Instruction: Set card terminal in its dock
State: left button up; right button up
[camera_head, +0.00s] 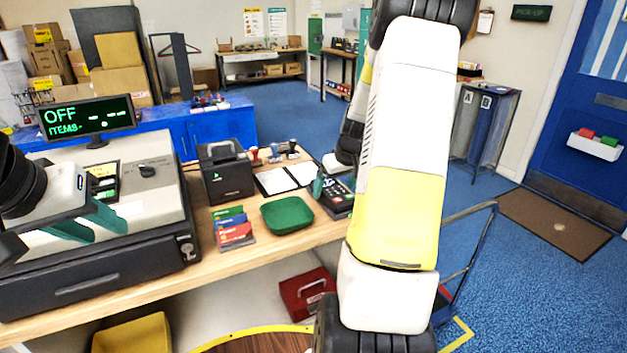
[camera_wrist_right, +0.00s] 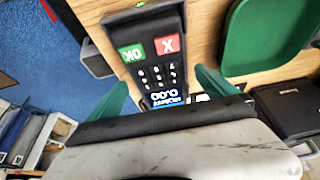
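The card terminal (camera_head: 336,193) is dark, with a keypad, at the counter's right part, partly hidden by my right arm. In the right wrist view the terminal (camera_wrist_right: 155,68) shows a lit screen, a green OK key and a red X key. Its keypad end meets a dark dock (camera_wrist_right: 142,15) with a small green light; I cannot tell whether it is fully seated. My right gripper (camera_wrist_right: 163,82) is open, its teal fingers on either side of the terminal with slight gaps. My left gripper (camera_head: 107,232) is open and empty above the cash register (camera_head: 150,195).
A green tray (camera_head: 287,214) lies left of the terminal. A receipt printer (camera_head: 225,172), coloured cards (camera_head: 233,232), an open notepad (camera_head: 285,178) and stamps (camera_head: 273,153) share the counter. A red box (camera_head: 307,294) sits below. Blue floor lies beyond the counter's right edge.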

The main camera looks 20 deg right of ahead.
jog(key=v, duration=0.7)
jog(key=shift+s+r, duration=0.1)
jog(key=shift+r, duration=0.3)
